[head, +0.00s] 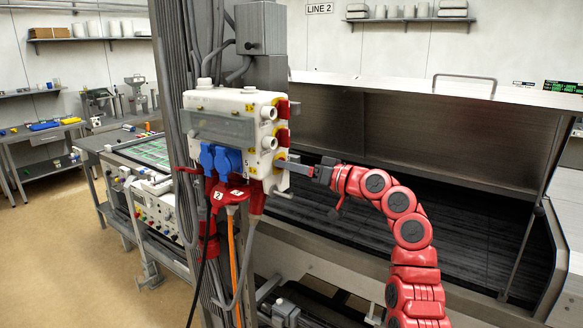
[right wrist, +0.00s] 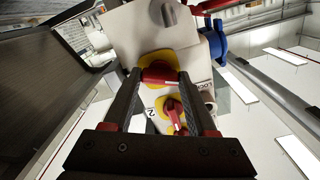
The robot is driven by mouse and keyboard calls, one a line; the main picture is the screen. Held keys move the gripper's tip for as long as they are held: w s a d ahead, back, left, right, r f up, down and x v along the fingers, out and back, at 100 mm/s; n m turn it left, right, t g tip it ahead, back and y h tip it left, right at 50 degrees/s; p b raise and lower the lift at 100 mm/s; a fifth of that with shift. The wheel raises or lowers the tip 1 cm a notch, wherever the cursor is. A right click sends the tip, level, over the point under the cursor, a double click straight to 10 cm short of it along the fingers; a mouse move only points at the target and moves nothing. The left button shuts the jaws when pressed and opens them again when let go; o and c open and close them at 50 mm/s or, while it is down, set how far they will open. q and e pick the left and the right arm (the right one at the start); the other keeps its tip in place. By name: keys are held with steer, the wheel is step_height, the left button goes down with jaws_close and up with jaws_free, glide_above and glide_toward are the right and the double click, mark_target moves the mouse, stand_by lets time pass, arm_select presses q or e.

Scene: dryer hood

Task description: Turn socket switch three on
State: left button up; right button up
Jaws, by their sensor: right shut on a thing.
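The white socket box (head: 205,101) hangs on the column left of centre in the head view, with red rotary switches on yellow plates on its right side. My right gripper (head: 284,164) reaches this side from the right. In the right wrist view, my right gripper (right wrist: 160,78) has its fingertips on either side of a red switch handle (right wrist: 160,76) on a yellow plate, shut on it. Another red switch (right wrist: 175,113) lies nearer the palm, close to a label "2". I cannot read the gripped switch's number. My left gripper is not in view.
Blue sockets (head: 221,158) and red plugs (head: 228,194) with hanging cables are on the box's front and underside. The large dryer hood (head: 400,110) stands open behind my right arm. A machine table (head: 130,150) is at left. Floor is clear at lower left.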

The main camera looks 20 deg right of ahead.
steer(key=shift+d+r+m+p, duration=0.1)
steer(key=shift+m+p, duration=3.25)
steer(key=shift+m, duration=3.35)
steer(key=o, duration=1.1)
